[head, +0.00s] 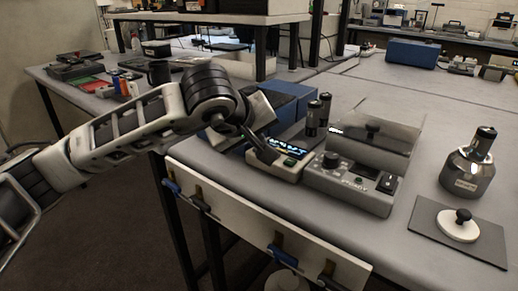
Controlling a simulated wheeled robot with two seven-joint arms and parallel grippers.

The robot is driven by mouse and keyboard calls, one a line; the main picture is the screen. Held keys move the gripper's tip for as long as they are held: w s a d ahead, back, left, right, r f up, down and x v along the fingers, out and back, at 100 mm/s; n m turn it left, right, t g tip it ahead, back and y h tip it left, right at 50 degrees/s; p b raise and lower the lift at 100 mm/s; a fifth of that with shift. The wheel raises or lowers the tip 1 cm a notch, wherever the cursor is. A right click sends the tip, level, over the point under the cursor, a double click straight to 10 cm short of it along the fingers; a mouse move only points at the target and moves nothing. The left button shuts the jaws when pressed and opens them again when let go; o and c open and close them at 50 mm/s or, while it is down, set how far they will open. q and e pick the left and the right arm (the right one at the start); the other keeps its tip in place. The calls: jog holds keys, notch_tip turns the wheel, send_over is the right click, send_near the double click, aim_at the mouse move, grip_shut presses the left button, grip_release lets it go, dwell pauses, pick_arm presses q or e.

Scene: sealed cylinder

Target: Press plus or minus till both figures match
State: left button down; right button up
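A small pale device (288,172) with a lit blue-white display (290,146) and a green button stands near the table's front edge. The display's figures are too small and partly covered to read. I cannot make out which keys are plus and minus. My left gripper (264,153) reaches in from the left, and its dark fingertips are over the left front of this device, at or just above its top. Whether they touch it, and how far apart they are, I cannot tell. My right gripper is not in view.
Right of the device stands a grey unit (350,184) with a knob and a clear lid (375,132). Blue boxes (290,100) and dark cylinders (318,112) are behind. A metal flask (467,170) and a white knobbed disc (458,228) on a dark mat (425,222) are at right.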

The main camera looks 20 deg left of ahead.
pick_arm(q)
jog(key=shift+f, duration=0.25)
dwell(0.5)
jog(key=shift+r, duration=0.8)
notch_tip(320, 180, up, 5)
jog(key=p, duration=0.3)
dwell(2.4)
